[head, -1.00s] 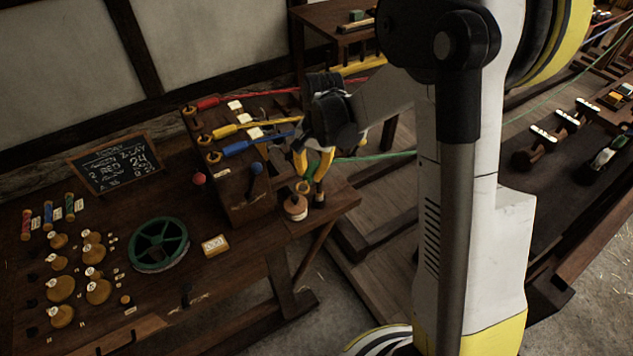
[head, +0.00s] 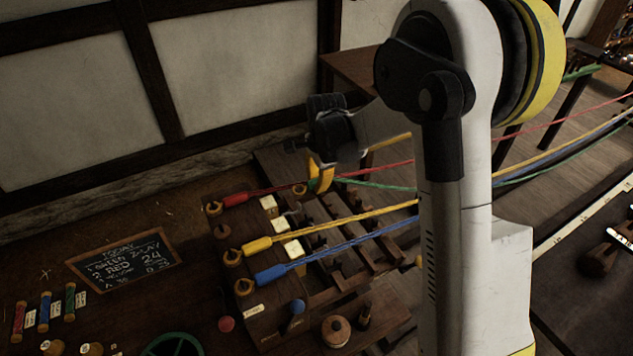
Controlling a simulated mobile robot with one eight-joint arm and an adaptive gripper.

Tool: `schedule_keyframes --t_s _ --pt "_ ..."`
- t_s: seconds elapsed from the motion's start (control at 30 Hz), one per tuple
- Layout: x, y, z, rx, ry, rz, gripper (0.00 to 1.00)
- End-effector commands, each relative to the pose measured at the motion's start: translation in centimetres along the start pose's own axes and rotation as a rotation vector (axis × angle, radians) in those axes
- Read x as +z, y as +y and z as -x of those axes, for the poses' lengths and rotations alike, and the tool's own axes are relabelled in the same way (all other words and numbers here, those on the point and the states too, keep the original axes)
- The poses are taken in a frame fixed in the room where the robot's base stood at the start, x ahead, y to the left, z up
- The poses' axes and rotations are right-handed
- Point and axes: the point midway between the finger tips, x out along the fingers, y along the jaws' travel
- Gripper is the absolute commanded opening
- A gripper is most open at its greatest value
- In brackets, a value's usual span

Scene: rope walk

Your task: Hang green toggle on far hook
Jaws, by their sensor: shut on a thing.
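My gripper (head: 320,180) is above the far side of the wooden hook block (head: 240,322), shut, its yellow fingers partly hiding what they hold. The green rope (head: 375,185) runs from the fingers to the right, so the green toggle appears to be in them; its body is mostly hidden. A round wooden piece (head: 300,190) shows just left of the fingers; I cannot tell whether it belongs to the toggle.
The red rope (head: 280,189) passes close by my gripper, and the yellow rope (head: 360,216) crosses nearer. A blue-topped lever (head: 296,307) and a wooden knob (head: 336,330) stand in front.

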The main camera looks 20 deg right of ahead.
Motion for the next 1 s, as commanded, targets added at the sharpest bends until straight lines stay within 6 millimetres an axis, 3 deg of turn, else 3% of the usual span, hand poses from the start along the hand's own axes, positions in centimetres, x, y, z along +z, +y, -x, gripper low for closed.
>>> schedule_keyframes --t_s 1.0 --pt "0.0 0.9 -5.2 0.000 0.000 0.001 0.00"
